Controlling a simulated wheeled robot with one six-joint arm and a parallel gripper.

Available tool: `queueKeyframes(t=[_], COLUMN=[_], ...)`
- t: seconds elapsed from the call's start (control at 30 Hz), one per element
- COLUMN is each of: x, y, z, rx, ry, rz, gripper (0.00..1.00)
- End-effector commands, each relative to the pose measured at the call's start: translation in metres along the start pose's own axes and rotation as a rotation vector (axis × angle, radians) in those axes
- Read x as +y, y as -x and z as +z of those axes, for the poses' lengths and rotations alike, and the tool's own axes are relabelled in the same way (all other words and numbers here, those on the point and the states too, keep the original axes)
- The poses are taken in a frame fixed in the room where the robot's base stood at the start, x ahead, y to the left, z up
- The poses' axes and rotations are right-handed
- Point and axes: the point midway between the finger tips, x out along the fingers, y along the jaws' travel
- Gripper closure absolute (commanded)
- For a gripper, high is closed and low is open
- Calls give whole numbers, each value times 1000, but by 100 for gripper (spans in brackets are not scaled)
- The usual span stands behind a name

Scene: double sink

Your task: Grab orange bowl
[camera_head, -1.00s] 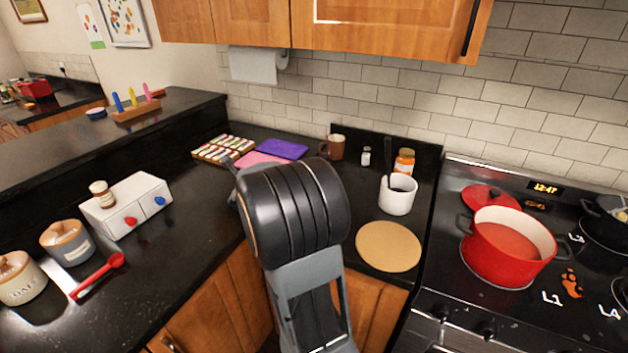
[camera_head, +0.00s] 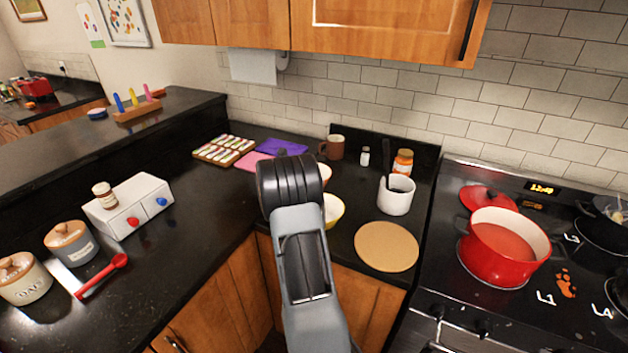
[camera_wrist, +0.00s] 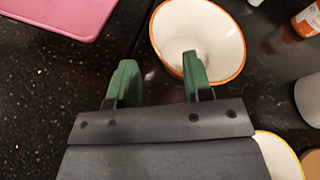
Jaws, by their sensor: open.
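The orange bowl (camera_wrist: 215,42) has a white inside and an orange rim, and sits at the top of the wrist view. In the head view a small part of it (camera_head: 326,174) shows beside my arm, which hides the rest. My gripper (camera_wrist: 158,66) is open and empty. In the wrist view its right green finger overlaps the bowl's inside, and its left finger is outside the left rim. The bowl's near left rim appears between the fingers; I cannot tell the height gap.
A yellow-rimmed bowl (camera_head: 334,211) stands nearer the counter edge, at the wrist view's lower right (camera_wrist: 278,152). A pink board (camera_wrist: 65,14) lies to the left. A white utensil crock (camera_head: 396,197), a round tan board (camera_head: 386,247) and an orange-lidded jar (camera_head: 403,163) are to the right.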

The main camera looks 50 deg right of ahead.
Motion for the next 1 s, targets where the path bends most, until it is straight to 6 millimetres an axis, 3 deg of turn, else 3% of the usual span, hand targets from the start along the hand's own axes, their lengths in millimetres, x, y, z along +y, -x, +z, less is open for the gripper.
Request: queueKeyframes(t=[0.4,0.73,1.0], x=[-2,-1,-2], y=[-45,-50,-50], z=[6,5,5], rx=[1,0,0], ry=[1,1,1], rz=[1,1,1], gripper=[54,54,79])
